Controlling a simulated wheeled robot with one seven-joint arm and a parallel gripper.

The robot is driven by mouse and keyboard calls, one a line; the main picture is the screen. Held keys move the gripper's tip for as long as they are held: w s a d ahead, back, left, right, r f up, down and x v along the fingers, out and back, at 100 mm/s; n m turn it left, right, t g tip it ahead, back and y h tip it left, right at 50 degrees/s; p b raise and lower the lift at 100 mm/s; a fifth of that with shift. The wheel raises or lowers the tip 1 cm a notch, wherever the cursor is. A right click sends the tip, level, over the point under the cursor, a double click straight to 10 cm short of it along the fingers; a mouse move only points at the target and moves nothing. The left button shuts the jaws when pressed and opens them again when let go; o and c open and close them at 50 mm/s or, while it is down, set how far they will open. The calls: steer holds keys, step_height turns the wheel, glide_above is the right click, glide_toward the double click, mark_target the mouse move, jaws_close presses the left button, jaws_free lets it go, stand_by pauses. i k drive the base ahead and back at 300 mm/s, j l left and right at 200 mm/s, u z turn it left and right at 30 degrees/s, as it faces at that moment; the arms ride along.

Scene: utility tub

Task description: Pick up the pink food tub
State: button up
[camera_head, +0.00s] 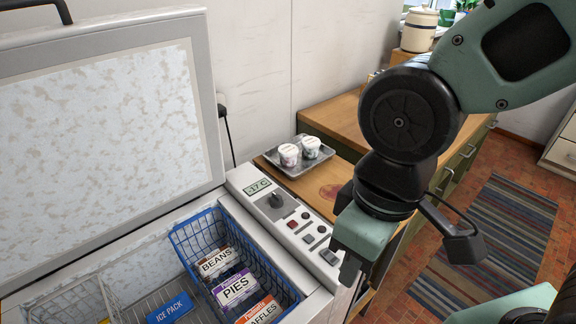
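Two small white-lidded tubs stand upright side by side on a grey metal tray on the wooden counter. The left one looks like the pink food tub (289,155), with pinkish marks on its side. The right tub (311,147) has greenish marks. The tray (321,164) lies beyond the freezer's control panel. My gripper (349,273) points down in front of the counter, to the right of and nearer than the tubs, touching neither. Its fingers are seen mostly edge-on, so I cannot tell their opening. I see nothing held in it.
An open chest freezer has its lid (105,125) raised at left. Its blue wire basket (191,247) holds boxes labelled beans, pies and waffles; a blue ice pack (170,308) lies beside it. The control panel (290,222) borders the counter. A striped rug (480,245) covers floor at right.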

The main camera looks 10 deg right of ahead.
mark_target(288, 152)
steer(key=u, duration=0.35)
steer(key=l+u, duration=0.15)
steer(key=u, duration=0.2)
steer(key=l+u, duration=0.1)
steer(key=u, duration=0.25)
steer(key=l+u, duration=0.4)
steer(key=l, duration=0.25)
steer(key=k+l+u, duration=0.15)
steer(key=l+u, duration=0.25)
steer(key=l, duration=0.2)
steer(key=k+l, duration=0.1)
steer(key=l, duration=0.25)
steer(key=k+l, duration=0.1)
steer(key=l, duration=0.25)
